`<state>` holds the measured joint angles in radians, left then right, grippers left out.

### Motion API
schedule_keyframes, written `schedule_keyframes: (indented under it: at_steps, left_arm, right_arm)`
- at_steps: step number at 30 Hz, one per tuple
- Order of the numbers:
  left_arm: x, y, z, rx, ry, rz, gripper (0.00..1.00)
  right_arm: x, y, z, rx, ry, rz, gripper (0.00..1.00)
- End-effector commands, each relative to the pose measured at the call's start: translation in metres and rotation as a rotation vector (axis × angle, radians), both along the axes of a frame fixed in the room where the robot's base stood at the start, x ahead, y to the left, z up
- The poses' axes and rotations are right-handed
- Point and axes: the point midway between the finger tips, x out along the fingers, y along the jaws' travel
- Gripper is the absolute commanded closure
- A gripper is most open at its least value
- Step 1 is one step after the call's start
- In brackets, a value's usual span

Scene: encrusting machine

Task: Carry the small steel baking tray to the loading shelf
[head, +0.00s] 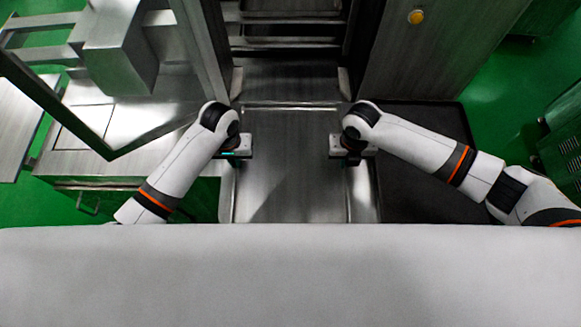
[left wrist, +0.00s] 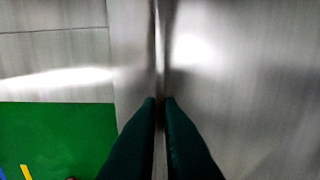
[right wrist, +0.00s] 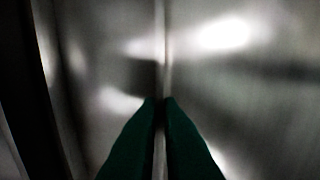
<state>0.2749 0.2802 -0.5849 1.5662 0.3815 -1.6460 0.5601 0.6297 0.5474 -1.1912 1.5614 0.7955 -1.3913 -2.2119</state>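The small steel baking tray (head: 290,160) is a flat, shiny rectangle in the middle of the head view, between my two grippers. Its near end is hidden behind my white body. My left gripper (head: 237,155) is at its left rim and my right gripper (head: 350,155) at its right rim. In the left wrist view the dark green fingers (left wrist: 160,102) are nearly together with the thin rim between them. The right wrist view shows the same with the right fingers (right wrist: 160,102). A steel surface (head: 290,80), possibly the loading shelf, lies just beyond the tray's far edge.
A dark rack with level shelves (head: 290,32) stands beyond. A steel frame (head: 50,90) rises at the left and a tall grey cabinet (head: 430,45) at the back right. A dark, rimmed surface (head: 425,195) lies right of the tray, under my right arm.

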Motion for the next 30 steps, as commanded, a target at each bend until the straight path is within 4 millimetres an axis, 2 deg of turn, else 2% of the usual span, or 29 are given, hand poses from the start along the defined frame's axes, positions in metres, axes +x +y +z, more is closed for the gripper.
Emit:
schedule_keyframes:
  at_steps: [1,3,4,11,15,17,27,30]
  left_arm:
    - [0.0,0.003,0.0,0.006,0.0,0.003,0.87]
    - [0.0,0.002,0.0,0.005,0.001,0.002,0.75]
    - [0.0,0.002,0.001,0.004,0.001,0.002,0.73]
    - [0.0,0.001,0.001,0.001,0.0,0.001,0.73]
    - [0.001,0.0,0.008,0.0,-0.001,0.001,0.73]
    - [0.001,0.0,0.016,-0.001,-0.003,0.001,0.73]
    - [0.001,0.0,0.086,0.0,-0.004,0.001,0.73]
    - [0.001,0.0,0.102,0.0,-0.003,0.001,0.73]
  right_arm:
    - [0.0,-0.003,0.0,-0.006,0.0,-0.003,0.87]
    - [0.0,-0.002,0.0,-0.005,0.001,-0.002,0.75]
    - [0.0,-0.002,0.0,-0.005,0.001,-0.002,0.73]
    - [0.0,-0.001,0.001,-0.002,0.001,-0.001,0.73]
    - [0.0,0.0,0.001,-0.001,0.0,0.0,0.73]
    - [0.0,0.0,0.001,0.0,0.0,0.0,0.73]
    - [0.0,0.0,0.001,0.0,0.0,0.0,0.73]
    - [0.0,0.0,0.001,0.0,0.0,0.0,0.73]
